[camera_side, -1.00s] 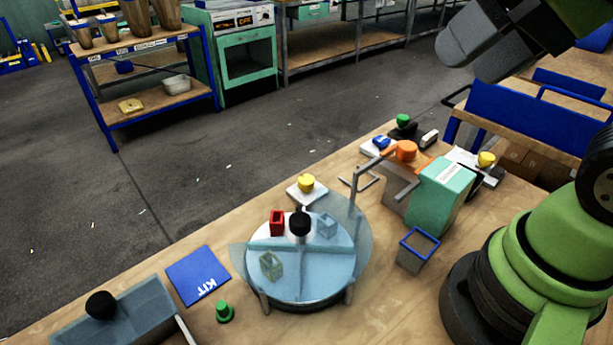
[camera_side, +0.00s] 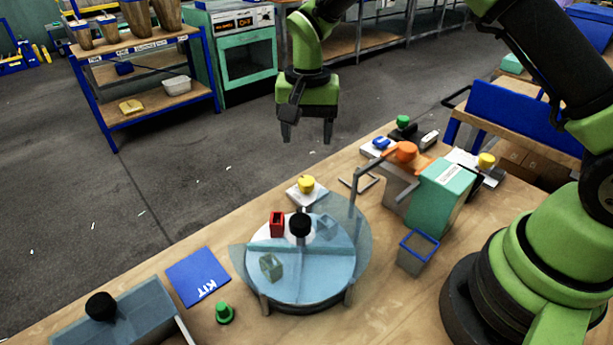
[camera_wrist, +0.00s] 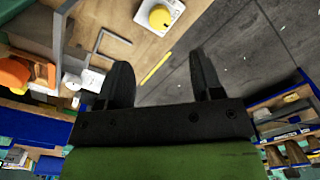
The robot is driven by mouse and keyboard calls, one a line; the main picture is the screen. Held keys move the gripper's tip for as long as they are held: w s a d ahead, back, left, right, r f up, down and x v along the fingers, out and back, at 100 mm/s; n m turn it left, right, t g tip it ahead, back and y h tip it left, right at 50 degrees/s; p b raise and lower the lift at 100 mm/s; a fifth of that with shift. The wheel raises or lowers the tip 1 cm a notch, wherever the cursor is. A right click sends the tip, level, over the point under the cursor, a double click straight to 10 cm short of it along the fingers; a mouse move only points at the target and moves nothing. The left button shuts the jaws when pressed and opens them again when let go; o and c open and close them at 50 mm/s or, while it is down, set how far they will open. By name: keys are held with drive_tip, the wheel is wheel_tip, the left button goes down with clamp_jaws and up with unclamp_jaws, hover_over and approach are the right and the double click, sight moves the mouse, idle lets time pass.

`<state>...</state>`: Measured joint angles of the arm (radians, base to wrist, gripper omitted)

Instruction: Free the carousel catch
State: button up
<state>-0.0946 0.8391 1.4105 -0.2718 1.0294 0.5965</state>
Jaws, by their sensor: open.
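The carousel (camera_side: 300,290) is a round pale-blue table with dividers and a black centre knob (camera_side: 299,224). A red open block (camera_side: 277,222) stands on it, with two translucent blocks, one greenish (camera_side: 271,266) and one bluish (camera_side: 326,227). A yellow knob on a white plate (camera_side: 306,184) sits just behind the carousel; it also shows in the wrist view (camera_wrist: 159,17). I cannot tell which part is the catch. My gripper (camera_side: 307,135) is open and empty, pointing down, well above and behind the yellow knob. Its two fingers show in the wrist view (camera_wrist: 165,75).
A teal box (camera_side: 440,195) and an orange knob (camera_side: 405,151) stand right of the carousel, beside a bent grey rod (camera_side: 354,200). A blue-rimmed bin (camera_side: 416,255), blue KIT mat (camera_side: 197,275), green knob (camera_side: 224,313) and lidded tray (camera_side: 120,315) surround it.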

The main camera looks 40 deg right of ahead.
sight(306, 180)
wheel_tip(306, 180, down, 11)
drive_tip(key=shift+r, duration=0.15)
drive_tip(key=shift+c, duration=0.3)
drive_tip(key=c, duration=0.9)
drive_tip(key=shift+o, duration=0.2)
